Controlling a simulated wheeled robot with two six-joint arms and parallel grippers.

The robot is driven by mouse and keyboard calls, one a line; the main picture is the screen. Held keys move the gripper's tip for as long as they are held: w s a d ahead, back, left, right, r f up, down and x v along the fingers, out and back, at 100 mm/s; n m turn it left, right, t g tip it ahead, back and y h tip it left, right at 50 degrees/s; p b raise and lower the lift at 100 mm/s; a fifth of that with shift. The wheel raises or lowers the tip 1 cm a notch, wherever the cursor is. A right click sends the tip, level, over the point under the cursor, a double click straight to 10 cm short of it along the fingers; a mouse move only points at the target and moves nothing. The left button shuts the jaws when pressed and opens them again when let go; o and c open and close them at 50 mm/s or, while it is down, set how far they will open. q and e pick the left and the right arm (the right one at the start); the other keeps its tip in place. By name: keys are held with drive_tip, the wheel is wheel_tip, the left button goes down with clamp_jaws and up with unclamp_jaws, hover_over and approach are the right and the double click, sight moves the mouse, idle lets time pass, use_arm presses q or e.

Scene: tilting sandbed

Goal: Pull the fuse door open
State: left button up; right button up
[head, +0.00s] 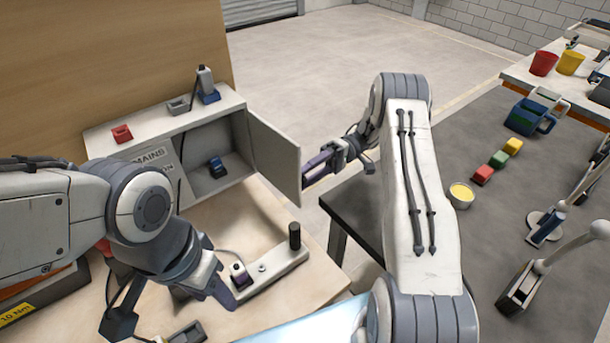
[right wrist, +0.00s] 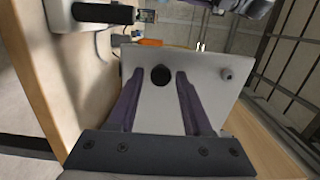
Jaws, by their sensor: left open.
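The fuse door (head: 273,158), a pale flat panel, stands swung out from the right side of the fuse box (head: 203,200), whose front is open. My right gripper (head: 319,168) is just right of the door's outer edge. In the right wrist view the door's pale face (right wrist: 205,92) fills the middle, and a black round knob (right wrist: 161,75) shows between the spread fingers with gaps on both sides. My right gripper (right wrist: 157,90) is open. My left gripper (head: 222,285) is open, low over the bench, close to a pale bracket with a black post (head: 295,237).
A dark blue fuse-like block (head: 217,168) sits inside the box. A red block (head: 122,133) and a blue switch (head: 208,88) are on its top. A grey table at right holds coloured blocks (head: 498,160) and a yellow-filled tin (head: 460,195). Open floor lies behind the door.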

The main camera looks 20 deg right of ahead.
idle(0.3)
drive_tip(key=s+d+r+p, duration=0.8)
drive_tip(key=r, duration=0.3)
drive_tip(key=shift+s+p, duration=0.3)
drive_tip(key=shift+s, duration=0.05)
